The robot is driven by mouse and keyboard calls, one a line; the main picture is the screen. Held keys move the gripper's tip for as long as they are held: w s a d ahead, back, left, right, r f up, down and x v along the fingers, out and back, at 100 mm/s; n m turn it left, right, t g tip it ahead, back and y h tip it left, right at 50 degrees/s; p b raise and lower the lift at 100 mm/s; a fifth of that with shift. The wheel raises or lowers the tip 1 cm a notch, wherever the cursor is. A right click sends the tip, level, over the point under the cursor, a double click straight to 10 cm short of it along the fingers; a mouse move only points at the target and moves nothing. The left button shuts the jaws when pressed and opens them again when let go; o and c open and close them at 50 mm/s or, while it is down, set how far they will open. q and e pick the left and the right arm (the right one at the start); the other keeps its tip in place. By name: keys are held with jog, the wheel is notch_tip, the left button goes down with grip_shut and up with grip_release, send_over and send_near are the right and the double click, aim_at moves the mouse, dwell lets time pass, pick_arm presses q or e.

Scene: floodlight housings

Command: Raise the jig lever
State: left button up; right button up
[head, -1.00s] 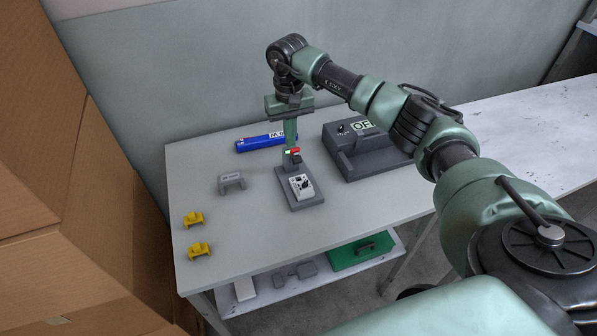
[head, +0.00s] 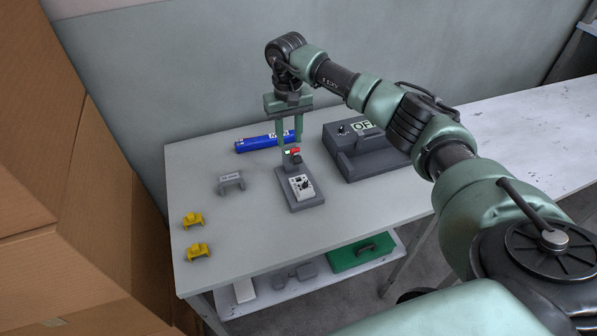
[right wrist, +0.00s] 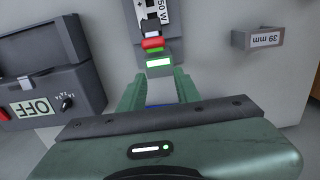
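The grey jig (head: 307,203) stands on the table with a white-faced unit (head: 301,186) in it. Its red lever (head: 295,150) is at the far end, by a lit green panel. In the right wrist view the red lever (right wrist: 152,43) lies just beyond that panel (right wrist: 159,62). My right gripper (head: 290,142) points down over the jig's far end. Its two fingers are apart and empty, and they also show in the right wrist view (right wrist: 156,76). Whether they touch the jig I cannot tell. My left gripper is out of view.
A blue cylinder (head: 255,144) lies behind the jig. A dark grey box marked OFF (head: 371,160) stands to the right. A grey bracket (head: 231,183) and two yellow parts (head: 193,219) (head: 199,251) are to the left. The front table area is clear.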

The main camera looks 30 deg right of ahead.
jog(key=shift+r+p, duration=1.25)
jog(key=shift+r, duration=0.8)
grip_shut()
